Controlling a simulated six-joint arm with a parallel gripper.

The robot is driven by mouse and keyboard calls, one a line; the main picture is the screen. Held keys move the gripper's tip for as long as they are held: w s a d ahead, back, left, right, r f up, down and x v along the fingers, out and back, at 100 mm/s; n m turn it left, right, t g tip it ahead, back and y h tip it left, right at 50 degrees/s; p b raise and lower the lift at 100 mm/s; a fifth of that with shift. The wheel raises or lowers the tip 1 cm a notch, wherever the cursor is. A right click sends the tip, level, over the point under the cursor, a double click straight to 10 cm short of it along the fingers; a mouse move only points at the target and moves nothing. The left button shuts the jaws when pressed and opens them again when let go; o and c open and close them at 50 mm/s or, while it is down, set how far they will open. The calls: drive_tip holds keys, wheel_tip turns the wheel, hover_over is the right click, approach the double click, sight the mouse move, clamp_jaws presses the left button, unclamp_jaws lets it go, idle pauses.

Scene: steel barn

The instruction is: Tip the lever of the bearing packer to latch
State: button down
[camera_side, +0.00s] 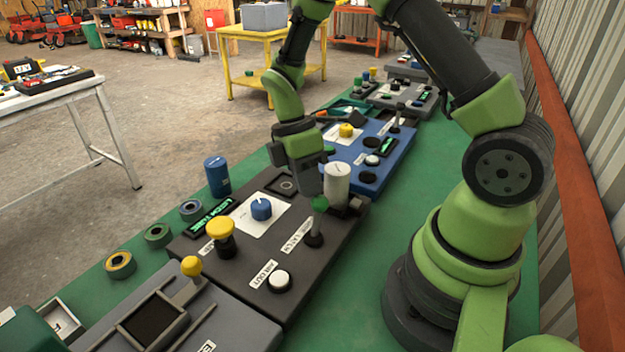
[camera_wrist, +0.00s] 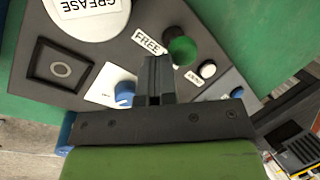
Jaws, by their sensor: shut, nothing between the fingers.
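The bearing packer is a dark grey console (camera_side: 225,265) on the green bench. Its lever (camera_side: 318,215) has a green knob on a dark stem near the console's right edge, beside a label strip. In the wrist view the green knob (camera_wrist: 182,49) is right of the word FREE. My gripper (camera_side: 311,192) points down just behind the knob, its fingers shut and empty. In the wrist view the shut fingertips (camera_wrist: 154,62) are left of and below the knob. I cannot tell whether they touch it.
Close by on the console stand a white grease cylinder (camera_side: 337,183), a blue dial (camera_side: 261,207), a yellow mushroom button (camera_side: 220,236) and a white button (camera_side: 279,281). A blue console (camera_side: 365,150) adjoins behind, a grey one (camera_side: 235,325) in front. Bare bench (camera_side: 350,290) lies right.

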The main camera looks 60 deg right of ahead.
drive_tip(key=a+h, duration=0.3)
drive_tip(key=shift+a+r+h, duration=0.25)
drive_tip(key=shift+a+h, duration=0.05)
drive_tip(key=shift+a+f+m, duration=0.1)
drive_tip(key=shift+a+m, duration=0.2)
drive_tip(key=shift+a, duration=0.65)
drive_tip(key=shift+d+f, duration=0.1)
